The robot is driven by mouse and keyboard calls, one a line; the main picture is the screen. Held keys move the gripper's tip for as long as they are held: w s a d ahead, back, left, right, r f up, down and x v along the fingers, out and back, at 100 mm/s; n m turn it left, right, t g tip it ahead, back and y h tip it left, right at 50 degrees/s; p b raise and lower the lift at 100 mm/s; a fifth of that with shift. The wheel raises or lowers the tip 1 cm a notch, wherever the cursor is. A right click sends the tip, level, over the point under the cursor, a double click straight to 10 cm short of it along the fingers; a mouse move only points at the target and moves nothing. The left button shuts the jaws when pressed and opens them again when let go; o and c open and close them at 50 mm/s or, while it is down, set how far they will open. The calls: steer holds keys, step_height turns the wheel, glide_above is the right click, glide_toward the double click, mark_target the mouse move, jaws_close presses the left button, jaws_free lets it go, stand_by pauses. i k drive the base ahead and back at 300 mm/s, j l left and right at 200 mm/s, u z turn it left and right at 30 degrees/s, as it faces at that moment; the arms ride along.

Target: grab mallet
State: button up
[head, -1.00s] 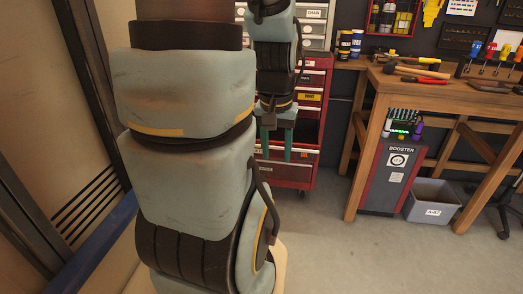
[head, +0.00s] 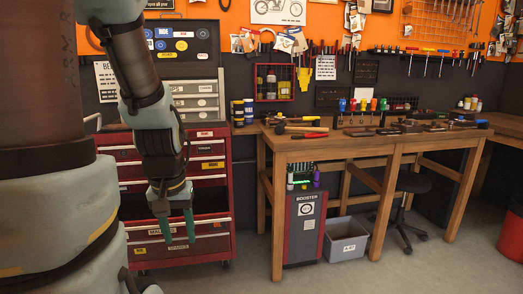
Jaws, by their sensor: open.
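A wooden mallet (head: 281,128) appears to lie on the left part of the wooden workbench (head: 340,146), its light handle pointing right. It is small in the head view, and its exact outline is hard to tell among the tools around it. My gripper (head: 178,238) has green fingers pointing down, spread apart with nothing between them. It hangs in front of the red tool cabinet, left of the bench and lower in the picture than the mallet.
A hammer (head: 290,120) and a red-handled tool (head: 309,135) lie close to the mallet. The red tool cabinet (head: 207,180) stands left of the bench. Under the bench are a booster box (head: 305,228) and a grey bin (head: 345,240). Open floor lies in front.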

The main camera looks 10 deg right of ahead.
mark_target(280, 129)
steer(key=l+u, duration=0.15)
steer(key=u, duration=0.25)
steer(key=i+l+u, duration=0.1)
steer(key=u, duration=0.25)
steer(key=l+u, duration=0.2)
steer(key=u, duration=0.2)
steer(key=l+u, duration=0.15)
steer(key=l, duration=0.35)
steer(key=l+u, duration=0.15)
steer(key=l, duration=0.3)
steer(key=k+l+u, duration=0.15)
steer(key=l, duration=0.35)
steer(key=l+u, duration=0.15)
steer(key=l, duration=0.35)
steer(key=k+l+u, duration=0.15)
steer(key=l, duration=0.3)
steer(key=k+l, duration=0.1)
steer(key=l, duration=0.35)
steer(key=k+l, duration=0.1)
steer(key=l, duration=0.3)
